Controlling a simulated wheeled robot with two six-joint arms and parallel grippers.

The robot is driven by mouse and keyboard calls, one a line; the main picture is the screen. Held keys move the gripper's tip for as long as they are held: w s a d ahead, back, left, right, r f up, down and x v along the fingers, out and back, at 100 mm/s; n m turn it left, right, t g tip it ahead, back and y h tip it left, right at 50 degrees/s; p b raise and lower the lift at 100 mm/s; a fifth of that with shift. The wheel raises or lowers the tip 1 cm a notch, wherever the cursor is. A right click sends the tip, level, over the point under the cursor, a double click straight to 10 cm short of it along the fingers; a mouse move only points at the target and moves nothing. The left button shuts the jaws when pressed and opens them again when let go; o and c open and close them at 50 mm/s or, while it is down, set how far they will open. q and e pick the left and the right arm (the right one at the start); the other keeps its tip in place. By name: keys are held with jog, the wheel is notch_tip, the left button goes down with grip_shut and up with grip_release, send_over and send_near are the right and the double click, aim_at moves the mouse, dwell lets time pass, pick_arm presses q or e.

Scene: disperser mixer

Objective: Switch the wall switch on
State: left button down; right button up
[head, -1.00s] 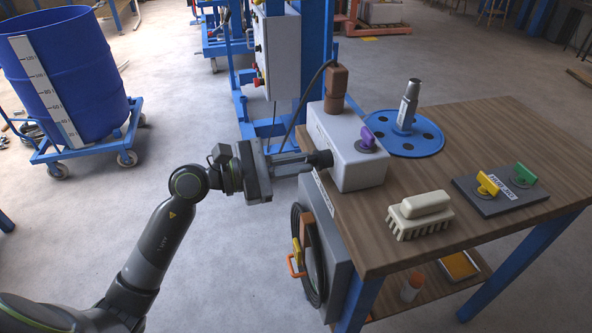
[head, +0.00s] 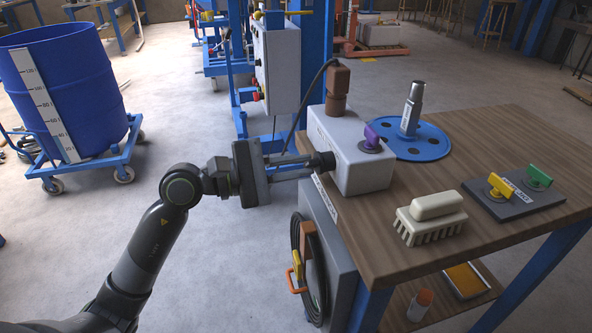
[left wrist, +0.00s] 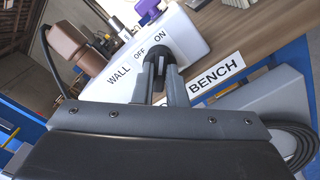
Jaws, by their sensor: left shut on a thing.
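The wall switch is a black rotary knob (head: 324,161) on the left end of a white box (head: 352,170) on the bench. In the left wrist view the box face reads WALL, OFF and ON around the knob (left wrist: 184,46). My left gripper (head: 312,164) reaches it from the left, its two fingers shut on the knob. The fingers (left wrist: 163,68) cover part of the knob, so I cannot tell which label it points to. My right gripper is in neither view.
On the wooden bench (head: 400,265) are a blue disc (head: 430,145), a cream brush (head: 432,218) and a dark plate (head: 510,205) with yellow and green keys. A blue drum (head: 70,90) stands left; the floor between is clear.

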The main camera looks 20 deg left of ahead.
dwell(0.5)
pick_arm(q)
jog(key=c, duration=1.5)
grip_release()
jog(key=shift+o, duration=0.2)
